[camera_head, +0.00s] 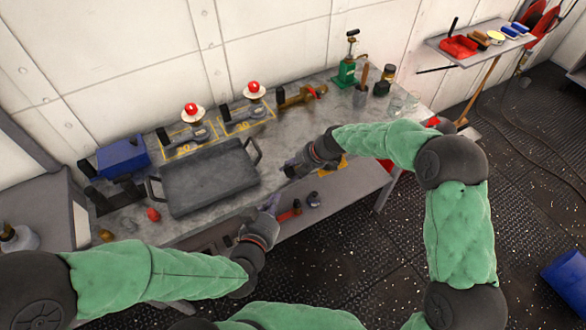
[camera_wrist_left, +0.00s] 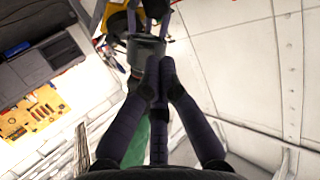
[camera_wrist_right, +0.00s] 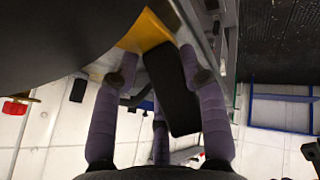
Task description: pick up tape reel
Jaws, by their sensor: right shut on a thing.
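My right gripper (camera_head: 298,166) is over the front edge of the workbench. In the right wrist view its fingers (camera_wrist_right: 160,72) are closed on both sides of a black, handle-like block (camera_wrist_right: 172,90). A yellow part (camera_wrist_right: 147,32) and a large dark rounded body (camera_wrist_right: 50,38) adjoin it; together they look like the tape reel. In the head view a small yellow patch (camera_head: 336,163) shows by the right wrist; most of the reel is hidden. My left gripper (camera_head: 270,204) is lower, by the bench's front edge. In the left wrist view its fingers (camera_wrist_left: 159,72) are together, with nothing seen between them.
A grey tray (camera_head: 208,180) with handles lies on the workbench (camera_head: 310,100). A lower shelf (camera_head: 350,190) holds a red-handled tool (camera_head: 290,213).

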